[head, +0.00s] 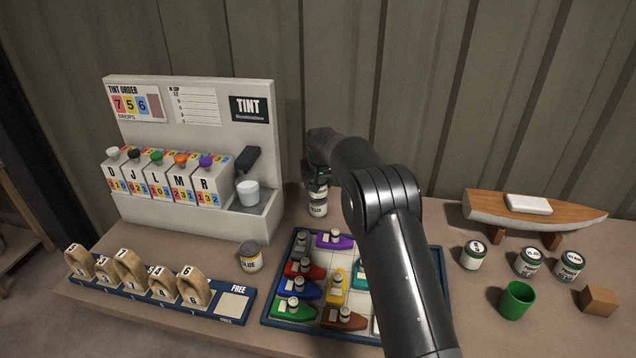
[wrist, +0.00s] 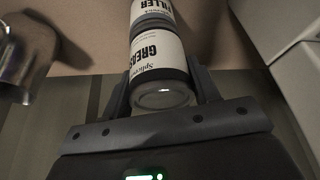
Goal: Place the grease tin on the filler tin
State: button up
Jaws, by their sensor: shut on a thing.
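The grease tin (wrist: 157,58), with a white label and dark ends, is between the fingers of my gripper (wrist: 162,84) in the wrist view. My gripper is shut on it. The filler tin (wrist: 153,14) is directly beyond it, in line with it, end to end. I cannot tell whether the two tins touch or a thin gap is left. In the head view the filler tin (head: 318,208) stands upright on the bench behind the tray, below my gripper (head: 317,187). My arm and fingers mostly hide the grease tin there.
A tint stand (head: 190,150) is left of the tins. A glue tin (head: 250,256) and a tray of small boats (head: 262,318) are in front. At right are a boat model (head: 535,212), several tins, a green cup (head: 516,300) and a wooden block (head: 598,301).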

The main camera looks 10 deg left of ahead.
jog(key=o, duration=1.2)
jog(key=v, duration=1.2)
jog(key=s+d+r+m, duration=0.1)
jog(key=s+d+r, duration=0.6)
jog(key=s+d, duration=0.3)
jog(key=s+d+r+m, duration=0.1)
jog(key=s+d+r, duration=0.7)
jog(key=s+d, duration=0.2)
jog(key=s+d+f, duration=0.2)
jog(key=s+d, duration=0.1)
jog(key=s, duration=0.6)
jog(key=s+d+f+m+t+h, duration=0.1)
jog(key=s+d, duration=0.3)
jog(key=s, duration=0.5)
jog(key=s+d+f, duration=0.4)
jog(key=s, duration=0.5)
jog(key=shift+m, duration=0.3)
